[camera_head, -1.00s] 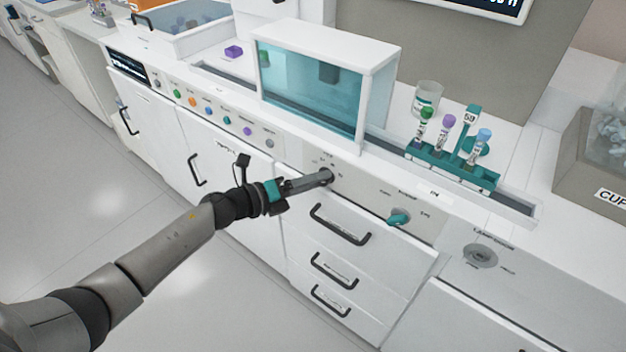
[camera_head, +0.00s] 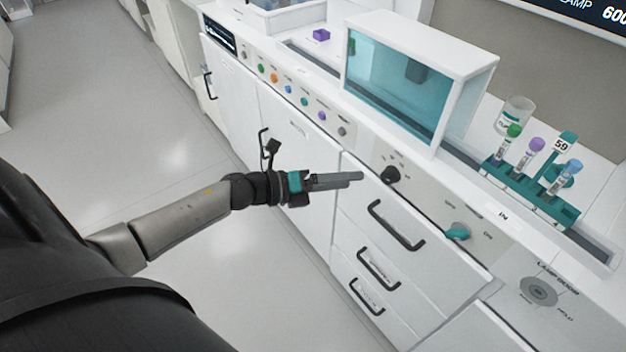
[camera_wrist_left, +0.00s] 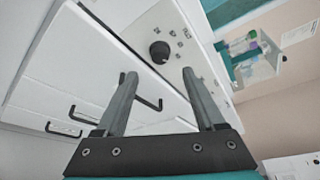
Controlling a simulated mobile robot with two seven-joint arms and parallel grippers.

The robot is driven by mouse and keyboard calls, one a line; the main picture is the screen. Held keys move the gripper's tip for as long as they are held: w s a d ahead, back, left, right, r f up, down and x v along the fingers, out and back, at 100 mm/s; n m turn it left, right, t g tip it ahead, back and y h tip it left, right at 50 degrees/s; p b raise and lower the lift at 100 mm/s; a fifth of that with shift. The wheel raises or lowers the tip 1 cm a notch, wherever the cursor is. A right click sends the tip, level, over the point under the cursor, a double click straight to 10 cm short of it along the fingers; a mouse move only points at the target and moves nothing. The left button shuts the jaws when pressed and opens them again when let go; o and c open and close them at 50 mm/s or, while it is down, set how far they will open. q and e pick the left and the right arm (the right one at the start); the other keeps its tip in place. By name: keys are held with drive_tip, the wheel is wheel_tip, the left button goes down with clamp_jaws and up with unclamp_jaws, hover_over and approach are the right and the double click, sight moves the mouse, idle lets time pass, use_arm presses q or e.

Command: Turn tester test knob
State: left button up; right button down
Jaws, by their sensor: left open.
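The black round knob (camera_head: 390,174) sits on the grey front panel, below the tester's teal glass box (camera_head: 397,82). In the left wrist view the knob (camera_wrist_left: 160,52) shows ahead of the fingers, with small labels around it. My left gripper (camera_head: 357,180) is open and empty, a little to the left of the knob and apart from it. In the left wrist view its two fingers (camera_wrist_left: 157,82) are spread, with nothing between them. A teal lever knob (camera_head: 458,232) is on the same panel further right. My right gripper is not in view.
Drawers with black handles (camera_head: 397,225) lie below the panel. A teal rack (camera_head: 530,190) with several capped tubes stands on the counter at right. A row of coloured buttons (camera_head: 288,90) runs along the panel at left. The floor at left is clear.

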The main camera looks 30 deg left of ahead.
use_arm(q)
drive_tip(key=v, duration=0.6)
drive_tip(key=shift+s+a+p, duration=0.2)
drive_tip(key=shift+s+p, duration=0.1)
drive_tip(key=s+a+f+n+t+y, duration=0.1)
drive_tip(key=a+f+n+y, duration=0.2)
drive_tip(key=f+n, duration=0.35)
drive_tip(key=s+a+f+n+y, duration=0.1)
drive_tip(key=a+f+n+y, duration=0.2)
drive_tip(key=f+n, duration=0.3)
drive_tip(key=s+f+n+g+y, duration=0.2)
drive_tip(key=s+f+n, duration=0.25)
drive_tip(key=f, duration=0.45)
drive_tip(key=s+f+n+g+y, duration=0.2)
drive_tip(key=s+f+n, duration=0.2)
drive_tip(key=s+f, duration=0.3)
drive_tip(key=s+d+f+n+g, duration=0.4)
drive_tip(key=s+d+f, duration=0.1)
drive_tip(key=s, duration=0.5)
drive_tip(key=s+d+f+n+g, duration=0.4)
drive_tip(key=s+d+f, duration=0.2)
drive_tip(key=s+f, duration=0.2)
drive_tip(key=s, duration=0.2)
drive_tip(key=shift+s+d, duration=0.3)
drive_tip(key=shift+s, duration=0.05)
drive_tip(key=shift+s, duration=0.1)
